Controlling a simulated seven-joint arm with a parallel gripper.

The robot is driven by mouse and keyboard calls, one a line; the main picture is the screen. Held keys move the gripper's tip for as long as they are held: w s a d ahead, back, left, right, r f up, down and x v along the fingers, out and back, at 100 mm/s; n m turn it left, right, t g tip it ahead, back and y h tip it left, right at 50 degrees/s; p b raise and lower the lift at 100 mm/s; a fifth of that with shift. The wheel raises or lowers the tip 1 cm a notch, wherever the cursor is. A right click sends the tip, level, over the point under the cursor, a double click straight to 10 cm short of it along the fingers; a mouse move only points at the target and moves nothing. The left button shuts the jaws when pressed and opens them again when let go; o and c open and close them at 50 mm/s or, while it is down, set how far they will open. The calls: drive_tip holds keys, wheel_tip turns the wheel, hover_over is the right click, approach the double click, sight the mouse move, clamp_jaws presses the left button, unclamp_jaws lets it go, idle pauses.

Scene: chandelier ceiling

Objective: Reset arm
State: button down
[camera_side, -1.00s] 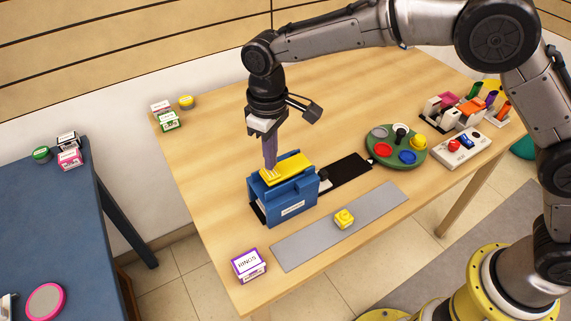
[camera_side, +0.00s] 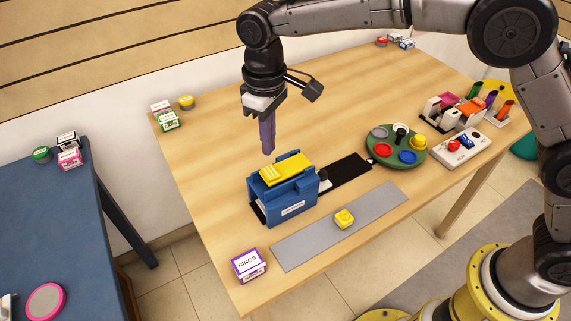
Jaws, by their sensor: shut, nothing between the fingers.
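My gripper (camera_side: 267,150) points straight down in the air, just above and behind the blue machine (camera_side: 290,203). Its purple fingers are closed together with nothing between them. The blue machine has a yellow top plate (camera_side: 287,169) and a white label on its front. The fingertips are apart from the yellow plate.
A white and purple box (camera_side: 249,265) sits at the near corner. A green round tray (camera_side: 383,158), a red and blue button panel (camera_side: 461,147) and a colourful holder (camera_side: 462,112) stand to the right. The table's back left is mostly clear.

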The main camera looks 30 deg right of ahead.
drive_tip(key=w+d+r+m+t, duration=0.1)
drive_tip(key=d+r, duration=0.4)
drive_tip(key=r, duration=0.1)
drive_tip(key=s+d+r+m+t, duration=0.3)
drive_tip(key=s+d+r, duration=0.75)
drive_tip(key=d, duration=0.35)
drive_tip(key=s+d+f+m+t, duration=0.1)
drive_tip(key=s+d, duration=0.3)
drive_tip(key=s, duration=0.2)
drive_tip(key=s+d+m+t, duration=0.1)
drive_tip(key=s+d, duration=0.2)
drive_tip(key=s, duration=0.3)
drive_tip(key=s+d+f, duration=0.1)
drive_tip(key=s+f, duration=0.5)
drive_tip(key=f, duration=0.2)
